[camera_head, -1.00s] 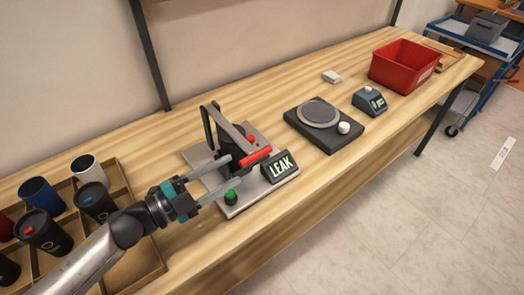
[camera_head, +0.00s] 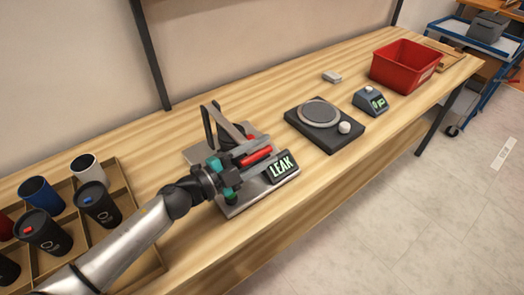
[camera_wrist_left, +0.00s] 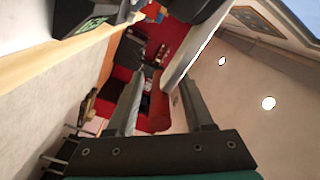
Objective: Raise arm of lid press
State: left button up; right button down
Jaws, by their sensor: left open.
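The lid press (camera_head: 262,197) stands on the bench, with a grey metal arm (camera_head: 233,130) that has a red handle (camera_head: 257,156) at its front end. The handle is low, just above the "LEAK" display (camera_head: 281,165). My left gripper (camera_head: 245,161) is open at the handle, and its fingers partly cover the press. In the left wrist view the two dark fingers (camera_wrist_left: 165,100) are apart, with the red handle (camera_wrist_left: 157,117) showing between them. I cannot tell whether they touch it. My right gripper is not in view.
A partitioned tray (camera_head: 124,205) with several cups stands at the left, beneath my left arm. A dark round-plate device (camera_head: 322,130), a small blue display unit (camera_head: 370,100) and a red bin (camera_head: 404,65) stand to the right. The bench front between press and floor is clear.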

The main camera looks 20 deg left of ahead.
pick_arm(q)
grip_shut()
jog(key=shift+f, duration=0.1)
jog(key=shift+s+f, duration=0.15)
dwell(1.1)
